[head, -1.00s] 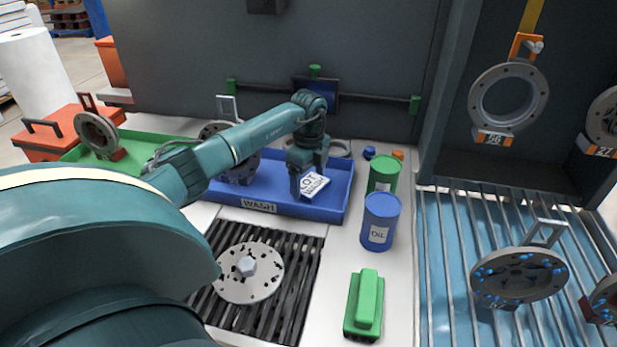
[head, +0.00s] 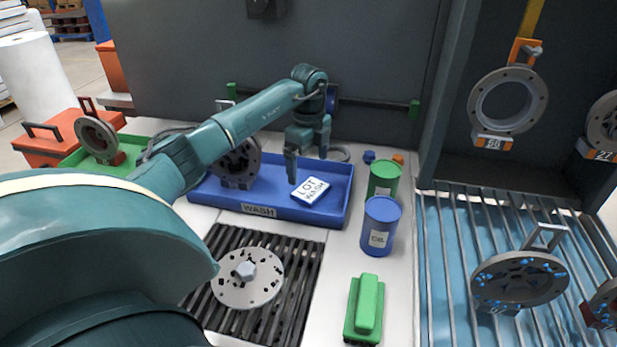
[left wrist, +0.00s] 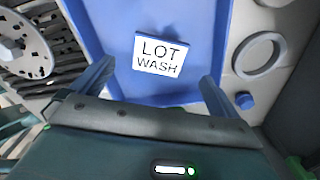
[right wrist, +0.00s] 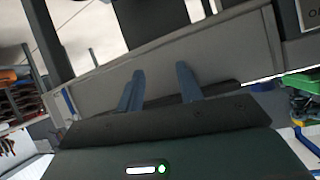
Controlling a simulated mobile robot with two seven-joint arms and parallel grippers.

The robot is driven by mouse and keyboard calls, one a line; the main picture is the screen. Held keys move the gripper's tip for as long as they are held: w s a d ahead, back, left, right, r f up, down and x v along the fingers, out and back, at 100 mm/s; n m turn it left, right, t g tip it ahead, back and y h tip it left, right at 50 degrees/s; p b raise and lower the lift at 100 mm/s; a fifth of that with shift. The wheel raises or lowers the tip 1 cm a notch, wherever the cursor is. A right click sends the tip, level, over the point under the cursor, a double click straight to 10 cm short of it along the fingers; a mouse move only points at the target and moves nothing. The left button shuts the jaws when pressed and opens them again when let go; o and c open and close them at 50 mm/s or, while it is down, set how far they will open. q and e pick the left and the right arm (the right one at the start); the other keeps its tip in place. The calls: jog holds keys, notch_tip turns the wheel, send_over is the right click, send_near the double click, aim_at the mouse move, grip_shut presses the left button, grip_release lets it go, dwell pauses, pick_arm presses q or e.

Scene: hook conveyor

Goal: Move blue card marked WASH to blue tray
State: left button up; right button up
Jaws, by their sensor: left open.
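The card (head: 310,190) reads LOT WASH, with a white face and blue edges. It lies in the right part of the blue tray (head: 258,210), whose front label reads WASH. The card also shows in the left wrist view (left wrist: 161,54), lying on the tray floor. My left gripper (head: 307,166) is open and empty just above the card, with its fingers apart and clear of it. In the right wrist view my right gripper (right wrist: 160,88) has its fingers apart with nothing between them. It is not in the head view.
A green can (head: 384,180) and a blue drum (head: 380,226) stand right of the tray. A green block (head: 365,308) lies in front. A flange disc (head: 247,277) sits on a black grate. A green tray (head: 75,158) is left. Rings hang over the conveyor side at right.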

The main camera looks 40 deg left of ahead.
pick_arm(q)
notch_tip(320, 180, up, 6)
jog(key=shift+f, duration=0.15)
dwell(0.6)
